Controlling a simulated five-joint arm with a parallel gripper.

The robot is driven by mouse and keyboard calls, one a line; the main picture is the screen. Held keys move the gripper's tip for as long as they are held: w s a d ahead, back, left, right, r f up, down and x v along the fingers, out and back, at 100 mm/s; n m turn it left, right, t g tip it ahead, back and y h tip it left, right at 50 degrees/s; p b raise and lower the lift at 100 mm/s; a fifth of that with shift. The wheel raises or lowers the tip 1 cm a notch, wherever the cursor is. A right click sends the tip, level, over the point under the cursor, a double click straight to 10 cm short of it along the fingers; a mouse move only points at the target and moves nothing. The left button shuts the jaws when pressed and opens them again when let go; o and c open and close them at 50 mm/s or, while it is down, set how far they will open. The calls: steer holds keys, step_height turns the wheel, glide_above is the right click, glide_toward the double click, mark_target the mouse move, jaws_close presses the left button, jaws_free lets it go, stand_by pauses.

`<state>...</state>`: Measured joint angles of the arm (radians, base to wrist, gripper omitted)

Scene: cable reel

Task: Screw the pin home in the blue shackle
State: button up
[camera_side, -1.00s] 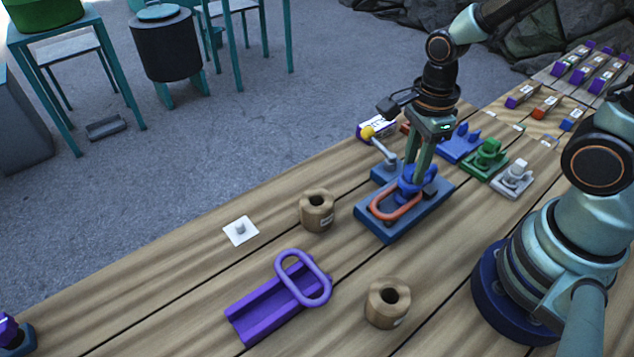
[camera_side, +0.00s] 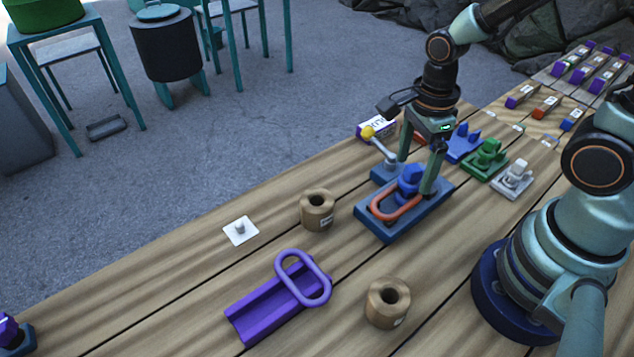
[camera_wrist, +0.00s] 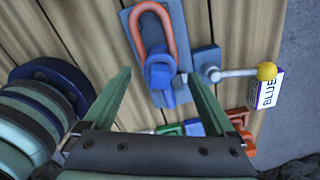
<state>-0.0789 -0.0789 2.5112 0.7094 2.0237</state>
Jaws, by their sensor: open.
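The blue shackle (camera_side: 411,183) stands on a dark blue base plate (camera_side: 376,233), with an orange-red oval link (camera_side: 382,214) lying through it. The wrist view shows the shackle (camera_wrist: 159,72) and the link (camera_wrist: 151,10) on the plate. The pin cannot be told apart clearly from the shackle. My gripper (camera_side: 417,178) is open, pointing down over the shackle. Its fingers (camera_wrist: 158,78) stand apart, one on each side of the shackle, with gaps visible. A lever with a yellow ball (camera_side: 368,132) rises from a blue block (camera_side: 386,172) behind the plate.
A white and purple box labelled BLUE (camera_wrist: 268,90) stands beside the lever. Green (camera_side: 485,158) and grey (camera_side: 513,178) fixtures sit to the right. Two wooden cylinders (camera_side: 317,211) and a purple holder with an oval ring (camera_side: 270,303) lie in front, with bare table between.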

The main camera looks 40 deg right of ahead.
step_height(320, 180, up, 16)
steer(key=w+d+n+t, duration=0.1)
steer(key=n+t, duration=0.1)
steer(key=n, duration=0.9)
steer(key=w+d+n+t, duration=0.1)
steer(key=n+t, duration=0.2)
steer(key=n, duration=0.8)
steer(key=shift+w+f+t, duration=0.25)
steer(key=shift+w+t, duration=0.05)
steer(key=shift+w, duration=0.05)
